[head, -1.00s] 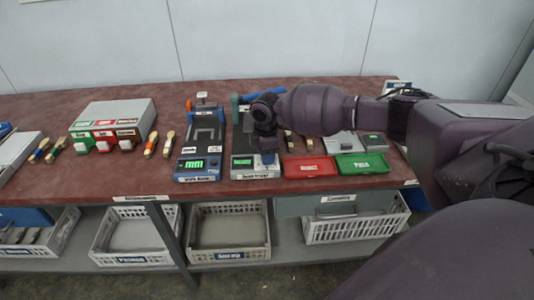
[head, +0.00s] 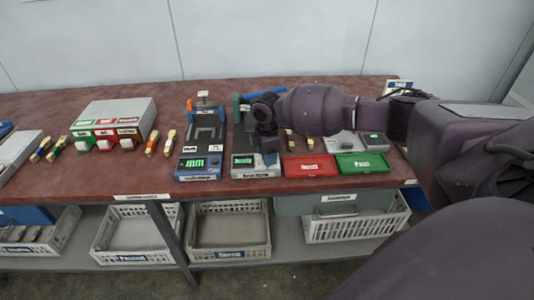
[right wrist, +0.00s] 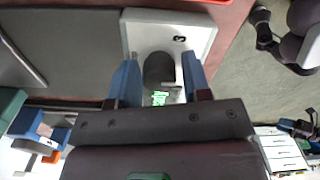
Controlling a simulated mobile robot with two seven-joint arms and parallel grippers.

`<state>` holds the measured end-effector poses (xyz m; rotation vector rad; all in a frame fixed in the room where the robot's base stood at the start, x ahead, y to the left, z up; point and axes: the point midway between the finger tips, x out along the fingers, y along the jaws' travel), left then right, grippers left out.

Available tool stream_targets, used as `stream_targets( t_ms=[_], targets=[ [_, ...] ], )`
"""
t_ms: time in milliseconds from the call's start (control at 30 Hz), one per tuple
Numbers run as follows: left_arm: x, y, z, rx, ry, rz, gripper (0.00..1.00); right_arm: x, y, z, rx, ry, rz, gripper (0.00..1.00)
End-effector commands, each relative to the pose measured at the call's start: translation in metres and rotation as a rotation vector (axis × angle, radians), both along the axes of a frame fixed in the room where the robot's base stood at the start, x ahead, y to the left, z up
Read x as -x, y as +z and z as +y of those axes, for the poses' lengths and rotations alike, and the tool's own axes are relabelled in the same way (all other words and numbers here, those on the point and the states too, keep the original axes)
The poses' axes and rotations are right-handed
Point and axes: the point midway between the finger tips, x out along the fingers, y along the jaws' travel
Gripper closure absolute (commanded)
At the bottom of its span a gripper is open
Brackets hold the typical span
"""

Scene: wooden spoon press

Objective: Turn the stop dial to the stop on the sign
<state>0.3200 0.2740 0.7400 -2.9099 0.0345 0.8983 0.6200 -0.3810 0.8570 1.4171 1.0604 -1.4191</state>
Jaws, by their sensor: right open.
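The stop dial is a dark grey round knob (right wrist: 158,68) on a pale panel (right wrist: 140,28) in the right wrist view. A dark mark is printed on the panel beside it, too small to read surely. My right gripper (right wrist: 160,80) is open, with one blue finger on each side of the knob; I cannot tell whether they touch it. In the head view my right gripper (head: 269,158) points down over the front of the right-hand grey press unit (head: 243,174) and hides the knob. A small white sign (head: 400,84) stands at the back right; its text is unreadable. My left gripper is out of view.
A blue-fronted press (head: 198,172) stands just left. A red tray (head: 310,166) and a green tray (head: 362,164) lie to the right. Crates stand on the shelf below.

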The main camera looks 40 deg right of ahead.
Motion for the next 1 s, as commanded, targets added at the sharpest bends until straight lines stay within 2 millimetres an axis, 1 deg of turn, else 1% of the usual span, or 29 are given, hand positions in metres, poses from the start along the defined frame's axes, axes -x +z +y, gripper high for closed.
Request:
stream_targets(
  t_ms=[167, 267, 500, 700, 833, 1000],
  targets=[
    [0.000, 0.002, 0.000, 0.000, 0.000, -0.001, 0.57, -0.001, 0.009, 0.000, 0.000, 0.000, -0.003, 0.56],
    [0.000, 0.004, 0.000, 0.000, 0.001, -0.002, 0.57, -0.001, 0.023, 0.000, 0.000, -0.001, -0.005, 0.56],
    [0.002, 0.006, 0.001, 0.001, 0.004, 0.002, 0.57, -0.001, 0.067, 0.000, 0.001, 0.000, -0.006, 0.56],
    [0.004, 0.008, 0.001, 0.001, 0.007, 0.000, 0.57, -0.001, 0.095, 0.000, -0.001, 0.000, -0.002, 0.56],
    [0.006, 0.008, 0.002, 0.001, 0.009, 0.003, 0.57, 0.000, 0.105, 0.000, 0.000, 0.001, -0.001, 0.56],
    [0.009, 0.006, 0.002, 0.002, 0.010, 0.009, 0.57, 0.000, 0.108, 0.000, 0.001, 0.000, 0.000, 0.56]
  ],
)
